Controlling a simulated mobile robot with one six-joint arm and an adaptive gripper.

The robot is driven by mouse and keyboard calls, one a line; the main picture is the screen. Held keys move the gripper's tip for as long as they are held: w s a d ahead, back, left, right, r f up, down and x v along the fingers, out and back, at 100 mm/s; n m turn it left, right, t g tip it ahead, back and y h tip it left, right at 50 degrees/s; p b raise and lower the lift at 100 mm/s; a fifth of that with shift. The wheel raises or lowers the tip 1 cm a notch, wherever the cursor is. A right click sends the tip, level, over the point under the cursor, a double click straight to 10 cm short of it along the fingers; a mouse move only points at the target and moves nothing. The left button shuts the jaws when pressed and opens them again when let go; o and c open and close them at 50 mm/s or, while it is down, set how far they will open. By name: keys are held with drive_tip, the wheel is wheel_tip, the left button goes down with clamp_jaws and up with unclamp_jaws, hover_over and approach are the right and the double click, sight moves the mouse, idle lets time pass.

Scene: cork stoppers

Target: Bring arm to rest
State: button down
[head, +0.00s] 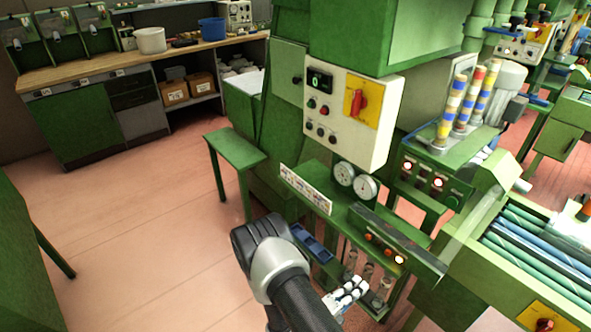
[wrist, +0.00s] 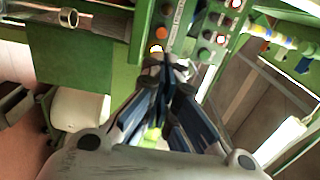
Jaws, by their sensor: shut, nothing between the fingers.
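My gripper (wrist: 170,64) shows in the wrist view with its dark fingers brought together at the tips and nothing held between them. Its tips point toward a green panel with buttons and lamps (wrist: 157,47), and the gap to it is hard to judge. In the head view my dark and grey arm rises from the bottom middle, in front of the green machine (head: 375,45). The gripper itself cannot be made out clearly there.
A lamp panel (head: 382,244), two gauges (head: 355,180) and a blue tray (head: 312,243) sit close to my arm. A green side table (head: 233,148) stands behind. A workbench (head: 120,68) lines the back wall. Open pink floor (head: 120,210) lies left.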

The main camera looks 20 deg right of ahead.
drive_tip(key=s+r+m+g+y, duration=0.2)
drive_tip(key=s+r+m+g, duration=0.25)
drive_tip(key=r+m, duration=0.65)
drive_tip(key=s+r+m+g+y, duration=0.25)
drive_tip(key=r+m+g, duration=0.35)
drive_tip(key=r+m, duration=0.4)
drive_tip(key=s+a+r+m+t+y, duration=0.4)
drive_tip(key=a+r+m+y, duration=0.2)
drive_tip(key=a+m, duration=0.2)
drive_tip(key=s+a+r+m+t+y, duration=0.4)
drive_tip(key=a+r+m+y, duration=0.2)
drive_tip(key=m, duration=0.5)
drive_tip(key=a+r, duration=0.1)
drive_tip(key=a, duration=0.1)
drive_tip(key=shift+s+a+r+m, duration=0.2)
drive_tip(key=shift+s+a+m, duration=0.1)
drive_tip(key=shift+s+a, duration=0.05)
